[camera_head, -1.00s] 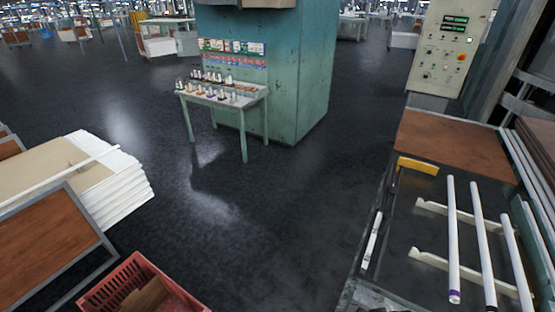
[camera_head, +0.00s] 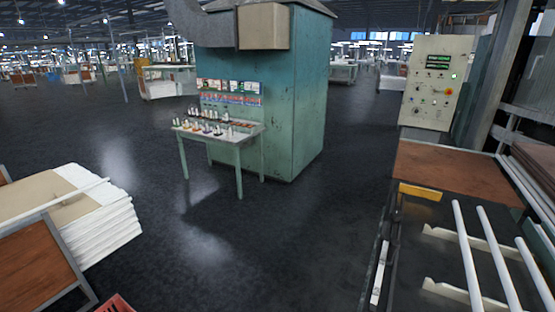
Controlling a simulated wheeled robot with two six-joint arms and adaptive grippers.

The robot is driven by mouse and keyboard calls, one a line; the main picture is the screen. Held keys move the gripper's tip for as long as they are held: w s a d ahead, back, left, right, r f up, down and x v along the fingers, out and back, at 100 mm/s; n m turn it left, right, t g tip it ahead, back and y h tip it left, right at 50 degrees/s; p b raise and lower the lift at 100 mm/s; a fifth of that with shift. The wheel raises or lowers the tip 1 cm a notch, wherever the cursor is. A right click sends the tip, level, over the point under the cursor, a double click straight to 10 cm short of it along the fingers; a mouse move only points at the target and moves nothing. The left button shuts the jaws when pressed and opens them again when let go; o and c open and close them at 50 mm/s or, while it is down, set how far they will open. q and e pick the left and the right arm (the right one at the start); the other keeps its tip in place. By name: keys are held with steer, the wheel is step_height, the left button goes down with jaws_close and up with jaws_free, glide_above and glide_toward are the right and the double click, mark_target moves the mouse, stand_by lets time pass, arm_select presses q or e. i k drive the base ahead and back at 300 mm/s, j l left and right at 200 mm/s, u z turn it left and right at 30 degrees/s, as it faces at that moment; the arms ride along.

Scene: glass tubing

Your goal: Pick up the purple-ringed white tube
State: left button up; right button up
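Several long white tubes lie side by side at the right. The left one (camera_head: 467,256) rests across cream-coloured supports, with the middle one (camera_head: 498,258) and the right one (camera_head: 537,270) beside it. Their near ends run past the bottom or right part of the picture, so no purple ring shows now. Neither of my grippers is in view.
A support bar (camera_head: 470,240) crosses under the tubes. A brown board (camera_head: 445,172) and a control panel (camera_head: 432,82) stand behind. A small green table (camera_head: 222,140) with bottles stands by a teal cabinet (camera_head: 300,100). White sheets (camera_head: 105,232) are stacked left. The dark floor between is clear.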

mark_target(477, 305)
steer(key=z, duration=1.5)
steer(key=k, duration=0.2)
steer(key=k+z, duration=0.25)
steer(key=z, duration=0.2)
steer(key=k+l+z, duration=0.1)
steer(key=z, duration=0.3)
steer(key=j+z, duration=0.2)
steer(key=z, duration=0.2)
steer(key=j+z, duration=0.2)
steer(key=z, duration=0.2)
steer(key=j+z, duration=0.2)
steer(key=z, duration=0.15)
steer(key=j, duration=0.85)
steer(key=k+j, duration=0.15)
steer(key=j, duration=1.6)
steer(key=k+j, duration=0.15)
steer(key=j, duration=1.6)
steer(key=k, duration=0.05)
